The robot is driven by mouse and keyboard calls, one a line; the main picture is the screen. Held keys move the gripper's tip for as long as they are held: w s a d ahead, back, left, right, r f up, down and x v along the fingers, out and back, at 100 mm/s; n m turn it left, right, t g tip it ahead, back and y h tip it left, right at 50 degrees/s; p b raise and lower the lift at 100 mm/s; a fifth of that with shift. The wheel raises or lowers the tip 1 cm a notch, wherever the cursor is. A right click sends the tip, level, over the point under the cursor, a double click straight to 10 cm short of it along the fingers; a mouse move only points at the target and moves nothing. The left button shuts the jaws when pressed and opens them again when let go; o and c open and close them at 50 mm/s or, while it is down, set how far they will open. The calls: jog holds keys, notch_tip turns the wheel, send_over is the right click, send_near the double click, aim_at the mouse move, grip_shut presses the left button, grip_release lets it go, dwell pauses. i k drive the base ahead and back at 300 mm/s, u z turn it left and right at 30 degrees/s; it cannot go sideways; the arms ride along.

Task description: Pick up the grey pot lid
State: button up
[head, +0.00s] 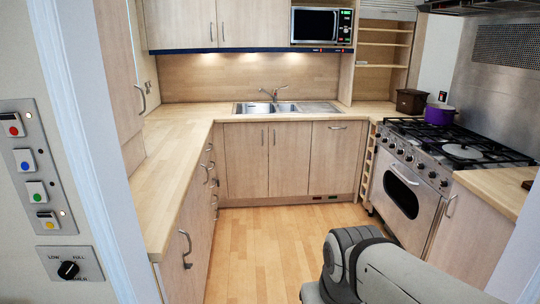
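A light grey round disc, which looks like the pot lid (462,151), lies flat on the black grates of the range cooker (405,192) at the right. It is small in the view, and I cannot make out a knob clearly. A purple pot (439,113) stands behind it at the back left of the cooker top. Part of my arm shows at the bottom right, well in front of the cooker. My gripper is out of view.
A doorway frame (92,140) stands close at the left, beside a wall panel of coloured buttons (33,165). The left worktop (170,165) runs to the sink (275,106). The wooden floor (260,235) between the counters is clear. A worktop (500,190) adjoins the cooker's near side.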

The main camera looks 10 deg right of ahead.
aim_at(461, 151)
jog(key=z, duration=0.2)
jog(key=i, duration=1.55)
jog(key=z, duration=0.85)
jog(key=i, duration=1.7)
jog(key=z, duration=0.95)
jog(key=i, duration=1.15)
jog(key=z, duration=0.5)
